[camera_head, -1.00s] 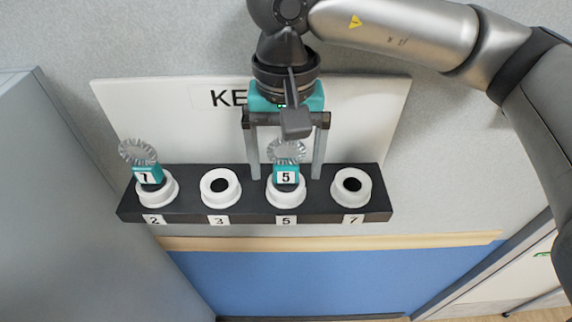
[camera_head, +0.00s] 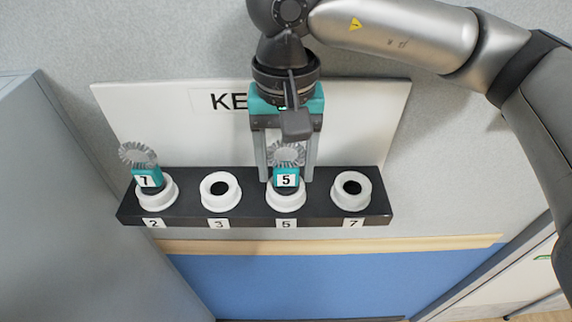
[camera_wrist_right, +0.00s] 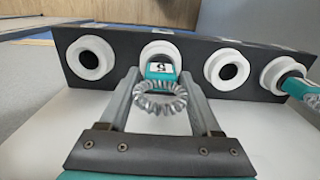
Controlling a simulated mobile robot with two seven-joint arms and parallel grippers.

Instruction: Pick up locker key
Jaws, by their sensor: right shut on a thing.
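A locker key with a teal head tagged 5 and a coiled clear wristband (camera_head: 287,181) sits upright in the white ring holder labelled 5 (camera_head: 286,204). My right gripper (camera_head: 287,176) reaches down from above and is shut on this key, one finger on each side. In the right wrist view the key (camera_wrist_right: 161,72) shows between the two fingers, with its coil hanging toward the palm. Another teal key tagged 7 (camera_head: 148,178), also with a coil, stands tilted in the ring labelled 2. My left gripper is not in view.
The black holder rail (camera_head: 250,216) runs along a white board (camera_head: 155,115) on the wall. The rings labelled 3 (camera_head: 220,203) and 7 (camera_head: 351,203) are empty. A grey cabinet side (camera_head: 60,220) stands close on the left.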

